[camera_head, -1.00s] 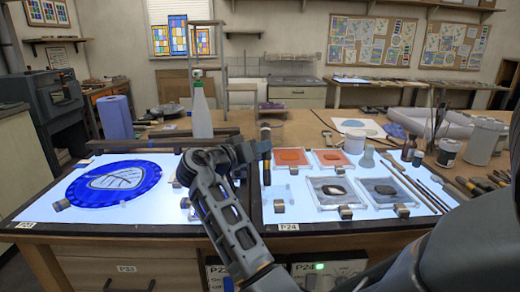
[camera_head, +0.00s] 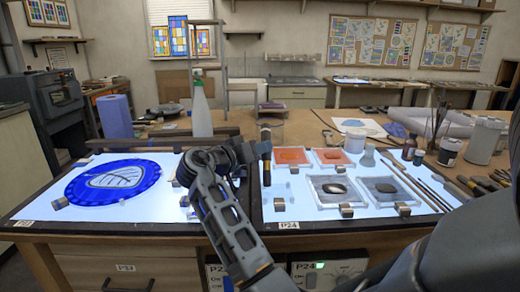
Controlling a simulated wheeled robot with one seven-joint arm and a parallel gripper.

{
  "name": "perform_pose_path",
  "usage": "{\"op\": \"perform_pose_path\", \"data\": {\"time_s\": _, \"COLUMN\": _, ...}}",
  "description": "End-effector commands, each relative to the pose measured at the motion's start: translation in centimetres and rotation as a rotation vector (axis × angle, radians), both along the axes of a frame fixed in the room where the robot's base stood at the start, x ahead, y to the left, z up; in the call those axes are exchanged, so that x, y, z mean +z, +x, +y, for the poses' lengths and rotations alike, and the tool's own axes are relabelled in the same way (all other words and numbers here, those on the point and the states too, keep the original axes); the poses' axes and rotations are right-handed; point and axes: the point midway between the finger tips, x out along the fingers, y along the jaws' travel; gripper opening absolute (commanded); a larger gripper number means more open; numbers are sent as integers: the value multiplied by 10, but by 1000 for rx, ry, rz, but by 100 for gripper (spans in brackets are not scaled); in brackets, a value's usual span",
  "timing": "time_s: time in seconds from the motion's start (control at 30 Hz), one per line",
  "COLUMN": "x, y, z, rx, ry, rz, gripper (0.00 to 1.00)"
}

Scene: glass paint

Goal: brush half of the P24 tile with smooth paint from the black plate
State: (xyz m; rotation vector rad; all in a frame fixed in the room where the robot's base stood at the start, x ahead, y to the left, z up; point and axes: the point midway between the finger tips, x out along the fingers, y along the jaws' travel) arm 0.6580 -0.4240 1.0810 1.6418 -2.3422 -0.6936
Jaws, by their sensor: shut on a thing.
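My gripper (camera_head: 262,150) is above the left edge of the P24 light table, marked by the P24 label (camera_head: 288,225). It is shut on an upright brush (camera_head: 266,172) with a brown handle; the arm partly hides the jaws, and I cannot tell whether the brush tip touches anything. A clear P24 tile (camera_head: 289,190) appears to lie right of the brush on the lit surface, faint against the glow. Two plates with dark paint, the left one (camera_head: 318,185) and the right one (camera_head: 377,199), lie further right. I cannot tell which paint is smooth.
Two orange plates (camera_head: 290,157) lie behind the dark ones. Metal blocks (camera_head: 346,209) sit on the table. Bottles, jars (camera_head: 449,151) and loose brushes (camera_head: 433,195) crowd the right side. A blue disc with a leaf (camera_head: 80,190) lies on the left light table. A spray bottle (camera_head: 201,110) stands behind my arm.

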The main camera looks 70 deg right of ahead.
Motion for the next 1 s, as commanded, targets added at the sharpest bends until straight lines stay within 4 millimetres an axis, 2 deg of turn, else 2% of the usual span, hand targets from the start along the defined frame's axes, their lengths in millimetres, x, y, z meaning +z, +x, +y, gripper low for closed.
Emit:
{"op": "perform_pose_path", "data": {"time_s": 0.47, "x": -2, "y": -1, "z": 2, "rx": 0, "ry": 0, "rz": 0, "gripper": 0}}
{"op": "perform_pose_path", "data": {"time_s": 1.0, "x": -4, "y": -13, "z": 30, "rx": 0, "ry": 1, "rz": 1, "gripper": 0}}
